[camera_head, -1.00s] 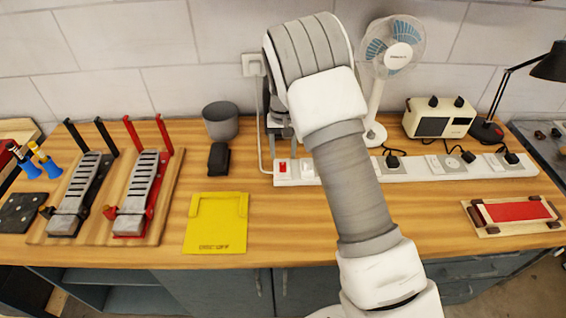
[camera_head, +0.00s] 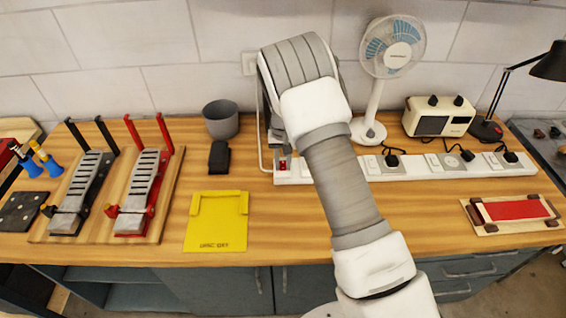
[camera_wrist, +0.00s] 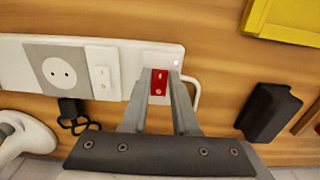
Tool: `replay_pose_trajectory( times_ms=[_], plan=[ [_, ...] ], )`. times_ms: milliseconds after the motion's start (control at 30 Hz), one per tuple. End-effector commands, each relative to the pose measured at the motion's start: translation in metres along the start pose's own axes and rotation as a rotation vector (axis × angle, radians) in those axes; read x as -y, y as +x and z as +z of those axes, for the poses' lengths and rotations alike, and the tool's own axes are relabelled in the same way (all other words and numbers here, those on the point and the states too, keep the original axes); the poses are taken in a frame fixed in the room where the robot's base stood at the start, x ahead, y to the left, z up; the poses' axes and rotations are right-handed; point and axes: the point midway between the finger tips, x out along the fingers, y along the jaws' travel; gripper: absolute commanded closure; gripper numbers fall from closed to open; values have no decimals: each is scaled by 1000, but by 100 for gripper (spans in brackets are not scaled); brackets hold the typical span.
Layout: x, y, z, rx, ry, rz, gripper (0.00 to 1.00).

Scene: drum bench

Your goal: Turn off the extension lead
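The extension lead (camera_head: 440,167) is a long white strip at the back of the bench, against the wall side. Its red rocker switch (camera_head: 283,164) is at its left end; in the wrist view the red switch (camera_wrist: 168,82) sits near the strip's end. A small pale dot shows beside it. My gripper (camera_wrist: 161,76) is open, with one fingertip on each side of the red switch. Whether the fingers touch the switch or the strip cannot be told. In the head view my arm hides part of the strip.
Plugs with black cables (camera_head: 392,158) sit in the strip's sockets. A white fan (camera_head: 370,130), a radio (camera_head: 438,117) and a black lamp (camera_head: 487,130) stand behind it. A grey cup (camera_head: 221,120), a black block (camera_head: 219,157) and a yellow tray (camera_head: 217,222) are to the left.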

Motion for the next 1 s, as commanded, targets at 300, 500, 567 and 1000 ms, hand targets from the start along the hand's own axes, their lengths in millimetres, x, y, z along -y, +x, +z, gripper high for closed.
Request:
replay_pose_trajectory(
  times_ms=[300,500,567,1000],
  plan=[
    [0,0,-1,5,0,0,100],
    [1,0,-4,81,0,-3,100],
    [0,0,-5,114,-1,-2,100],
    [1,-2,-8,258,0,-1,100]
  ],
)
